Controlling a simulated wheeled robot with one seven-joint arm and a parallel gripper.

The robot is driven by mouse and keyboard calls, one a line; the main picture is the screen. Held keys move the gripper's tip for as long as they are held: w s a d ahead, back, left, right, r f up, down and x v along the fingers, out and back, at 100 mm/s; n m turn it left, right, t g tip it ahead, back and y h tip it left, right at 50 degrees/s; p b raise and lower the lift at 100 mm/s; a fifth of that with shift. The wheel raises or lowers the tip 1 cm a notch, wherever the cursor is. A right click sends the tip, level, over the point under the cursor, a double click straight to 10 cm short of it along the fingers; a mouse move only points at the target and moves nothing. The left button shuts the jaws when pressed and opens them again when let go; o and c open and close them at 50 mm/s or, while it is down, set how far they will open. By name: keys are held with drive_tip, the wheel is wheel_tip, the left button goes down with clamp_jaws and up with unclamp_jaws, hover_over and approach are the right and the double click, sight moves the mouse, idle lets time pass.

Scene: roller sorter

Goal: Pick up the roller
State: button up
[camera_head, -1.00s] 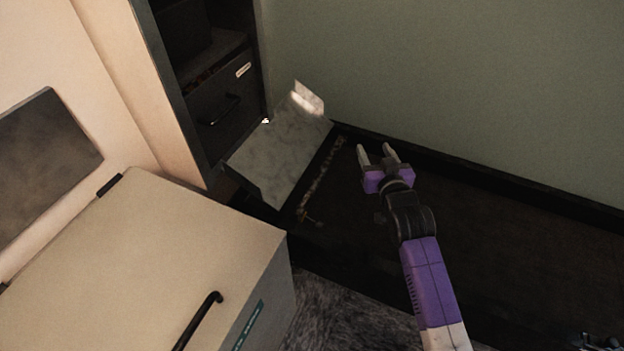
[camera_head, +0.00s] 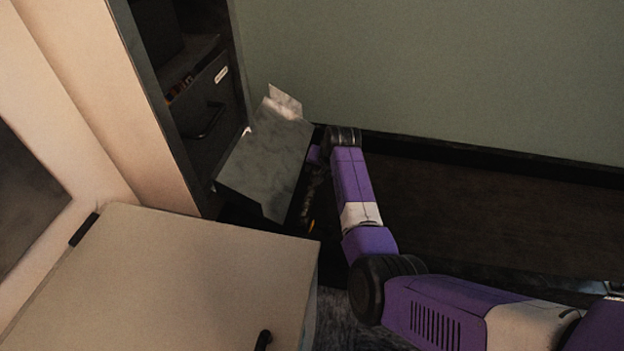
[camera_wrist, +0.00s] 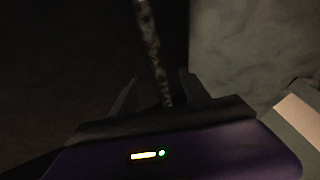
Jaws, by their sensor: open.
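A long, thin, mottled rod (camera_wrist: 151,45), which looks like the roller, runs down the wrist view between the fingers of my gripper (camera_wrist: 157,82). The fingers are open, one on each side of the rod's near end. I cannot tell whether they touch it. In the head view, a short stretch of the rod (camera_head: 307,188) shows beside a grey slab (camera_head: 262,160). My gripper is mostly hidden there behind my own wrist and arm.
The tilted grey slab also fills the right of the wrist view (camera_wrist: 240,45), close to the right finger. A dark cabinet with a drawer (camera_head: 207,105) stands at left. A pale box-like unit (camera_head: 190,280) is in front. Dark floor (camera_head: 480,205) lies clear at right, along the green wall (camera_head: 430,70).

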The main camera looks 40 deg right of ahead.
drive_tip(key=b+x, duration=0.5)
drive_tip(key=x, duration=0.2)
drive_tip(key=shift+f, duration=0.25)
drive_tip(key=shift+c, duration=0.4)
clamp_jaws()
idle(0.8)
drive_tip(key=shift+d+r, duration=0.1)
